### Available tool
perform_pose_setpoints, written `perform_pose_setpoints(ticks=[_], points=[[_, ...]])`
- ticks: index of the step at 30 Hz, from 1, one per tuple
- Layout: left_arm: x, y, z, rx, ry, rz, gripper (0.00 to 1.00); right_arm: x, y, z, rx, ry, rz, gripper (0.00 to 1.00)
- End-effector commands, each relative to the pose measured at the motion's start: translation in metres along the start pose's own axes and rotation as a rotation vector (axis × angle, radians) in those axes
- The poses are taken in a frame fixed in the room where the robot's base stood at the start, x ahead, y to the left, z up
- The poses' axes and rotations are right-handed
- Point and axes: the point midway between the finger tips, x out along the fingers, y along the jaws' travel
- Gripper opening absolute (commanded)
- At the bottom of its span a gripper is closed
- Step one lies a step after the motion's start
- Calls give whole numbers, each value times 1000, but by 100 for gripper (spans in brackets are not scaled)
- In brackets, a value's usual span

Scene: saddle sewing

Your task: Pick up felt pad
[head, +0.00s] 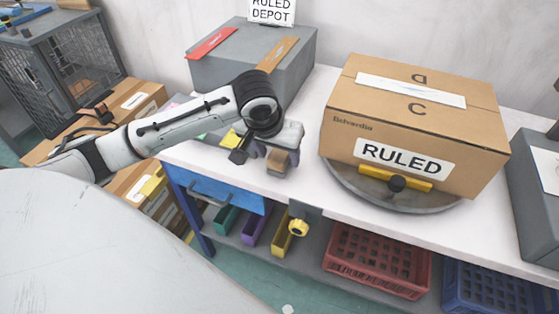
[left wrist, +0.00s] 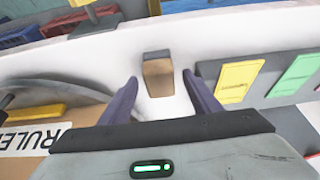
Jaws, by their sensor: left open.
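A small tan and brown block, which I take to be the felt pad (head: 277,164), lies on the white tabletop near its front edge. In the left wrist view the felt pad (left wrist: 158,75) shows between and a little beyond the two dark fingertips. My left gripper (head: 266,158) is just above it, pointing down and open, with nothing held. In the left wrist view a finger of the left gripper (left wrist: 160,80) stands on each side of the pad, with gaps to both. Contact with the pad cannot be seen. My right gripper is not in view.
A cardboard box marked RULED (head: 412,120) stands on a round grey turntable (head: 350,185) to the right. A grey bin (head: 232,62) stands behind. Yellow (left wrist: 238,80) and green (left wrist: 293,76) cards lie beside the gripper. Red (head: 376,260) and blue crates sit below the table.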

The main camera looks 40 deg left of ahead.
Motion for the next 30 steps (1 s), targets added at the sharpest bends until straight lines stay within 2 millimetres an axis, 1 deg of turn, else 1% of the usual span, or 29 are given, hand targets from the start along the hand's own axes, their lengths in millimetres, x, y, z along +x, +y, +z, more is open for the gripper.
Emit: perform_pose_setpoints(ticks=[1, 4, 7, 12, 13, 14, 15, 21, 27, 30], points=[[9, 0, 1, -1, -1, 0, 57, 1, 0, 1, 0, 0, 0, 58], [19, 0, 0, 0, 1, 0, 57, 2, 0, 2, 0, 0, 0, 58], [23, 0, 0, 2, 1, 0, 57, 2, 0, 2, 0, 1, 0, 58], [23, 0, 0, 2, 1, 0, 57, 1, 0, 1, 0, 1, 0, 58], [23, 0, 0, 2, 1, 0, 55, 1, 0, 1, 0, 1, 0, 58], [23, 0, 0, 2, 1, 0, 50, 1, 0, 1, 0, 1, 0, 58], [22, 0, 0, 2, 1, 0, 44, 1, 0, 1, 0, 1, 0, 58], [22, 0, 0, 1, 1, 0, 11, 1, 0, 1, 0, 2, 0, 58], [22, 0, -1, 1, 3, 0, 11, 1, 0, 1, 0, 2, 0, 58], [16, 0, -4, 1, 5, 1, 11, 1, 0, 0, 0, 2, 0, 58]])
